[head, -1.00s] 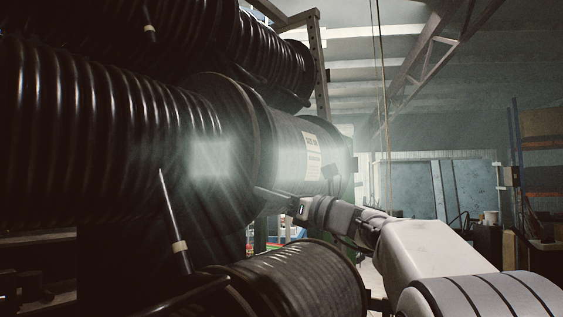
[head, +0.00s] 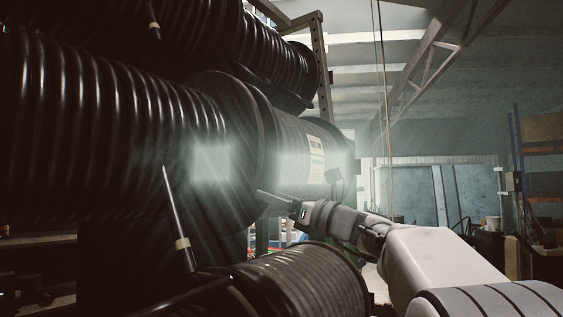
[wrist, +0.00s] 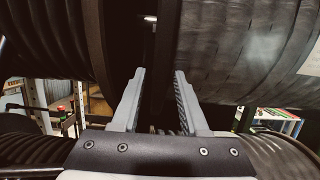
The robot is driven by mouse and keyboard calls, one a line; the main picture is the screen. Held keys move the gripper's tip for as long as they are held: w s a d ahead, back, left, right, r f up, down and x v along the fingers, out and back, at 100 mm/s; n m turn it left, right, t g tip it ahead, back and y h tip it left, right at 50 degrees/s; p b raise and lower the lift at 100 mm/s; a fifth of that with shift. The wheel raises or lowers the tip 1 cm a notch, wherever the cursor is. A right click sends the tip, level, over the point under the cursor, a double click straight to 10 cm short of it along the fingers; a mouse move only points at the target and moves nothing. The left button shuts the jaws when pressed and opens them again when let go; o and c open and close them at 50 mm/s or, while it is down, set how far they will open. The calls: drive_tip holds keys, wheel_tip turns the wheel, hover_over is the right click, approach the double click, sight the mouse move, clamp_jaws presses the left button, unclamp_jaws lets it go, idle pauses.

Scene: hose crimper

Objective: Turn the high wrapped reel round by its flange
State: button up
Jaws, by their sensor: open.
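The wrapped reel (head: 289,135) sits high in the middle of the head view, dark and glossy, with a white label (head: 316,160) on its wrap. Its big round dark flange (head: 247,125) stands between the wrap and a ribbed black hose coil on the left. My gripper (head: 262,196) is at the flange's lower right edge. In the wrist view the wrapped reel (wrist: 235,45) is on the right. The flange (wrist: 160,80) runs as a dark band between the two open fingers of my gripper (wrist: 160,72). I cannot tell whether either finger touches it.
Ribbed black hose (head: 110,140) fills the left. Another wrapped reel (head: 305,280) lies close below my gripper, and more reels (head: 265,55) are above. A dark rod with a tan band (head: 176,220) sticks out at lower left. The room's right side is more open.

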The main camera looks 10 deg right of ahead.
drive_tip(key=shift+a+f, duration=0.3)
drive_tip(key=shift+f, duration=0.4)
drive_tip(key=f+b+v, duration=0.1)
drive_tip(key=b+v, duration=0.2)
drive_tip(key=v, duration=0.3)
drive_tip(key=shift+d, duration=0.25)
